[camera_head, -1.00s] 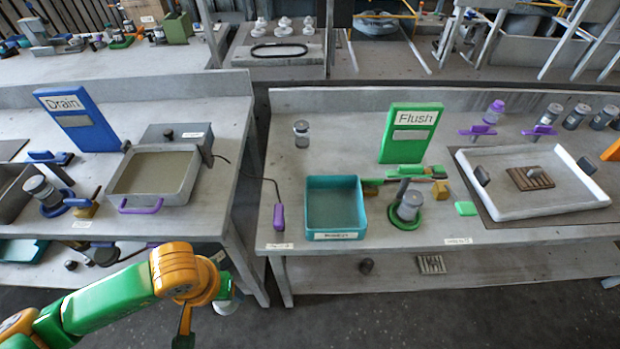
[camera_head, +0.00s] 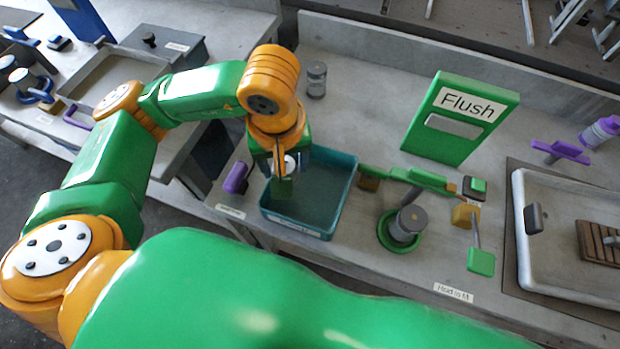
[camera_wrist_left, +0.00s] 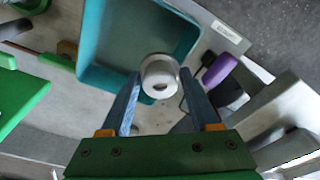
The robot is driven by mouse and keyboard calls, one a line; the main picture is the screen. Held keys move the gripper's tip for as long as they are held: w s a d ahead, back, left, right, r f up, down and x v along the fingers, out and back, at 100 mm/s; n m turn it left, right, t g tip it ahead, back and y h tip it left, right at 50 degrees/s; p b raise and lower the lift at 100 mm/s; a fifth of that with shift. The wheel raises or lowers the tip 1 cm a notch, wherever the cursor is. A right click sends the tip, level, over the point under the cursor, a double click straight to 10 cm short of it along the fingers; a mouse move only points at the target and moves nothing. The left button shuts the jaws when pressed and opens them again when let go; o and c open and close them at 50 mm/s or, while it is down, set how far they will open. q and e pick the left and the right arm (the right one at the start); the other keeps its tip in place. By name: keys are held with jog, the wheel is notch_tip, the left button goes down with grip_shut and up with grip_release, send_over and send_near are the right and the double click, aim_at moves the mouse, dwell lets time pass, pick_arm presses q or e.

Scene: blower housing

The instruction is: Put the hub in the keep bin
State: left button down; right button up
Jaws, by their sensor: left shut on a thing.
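My left gripper (camera_head: 284,178) reaches in from the left, above the left side of a teal open bin (camera_head: 342,204). It is shut on a small pale grey cylindrical hub (camera_head: 291,164), which the finger partly hides. In the left wrist view the hub (camera_wrist_left: 160,80) sits between the two blue-grey fingers, its round end with a dark centre facing the camera. There it overlaps the rim of the teal bin (camera_wrist_left: 92,45); I cannot tell its height above it. The bin's visible floor looks empty and its label is too blurred to read. My right gripper is not in view.
A purple handle (camera_head: 236,177) lies just left of the bin. A grey cylinder on a green ring (camera_head: 407,226) and a green Flush sign (camera_head: 461,118) stand to the right. A white tray (camera_head: 521,215) is farther right. A jar (camera_head: 316,80) stands behind.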

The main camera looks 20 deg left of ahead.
pick_arm(q)
send_over(310, 191)
jog(key=f, duration=0.5)
jog(key=shift+s, duration=0.25)
notch_tip(310, 191, down, 4)
jog(key=shift+r+p, duration=0.25)
jog(key=shift+p, duration=0.6)
jog(key=shift+d+f, duration=0.1)
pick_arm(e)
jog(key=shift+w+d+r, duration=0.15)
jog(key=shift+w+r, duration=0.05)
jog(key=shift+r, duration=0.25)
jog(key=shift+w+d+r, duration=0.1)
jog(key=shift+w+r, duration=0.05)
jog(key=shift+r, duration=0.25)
pick_arm(q)
jog(key=shift+f, duration=0.1)
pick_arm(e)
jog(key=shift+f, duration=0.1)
pick_arm(q)
jog(key=shift+f+b, duration=0.1)
jog(key=shift+b, duration=0.25)
jog(key=shift+c, duration=0.6)
grip_release()
jog(key=shift+r, duration=0.2)
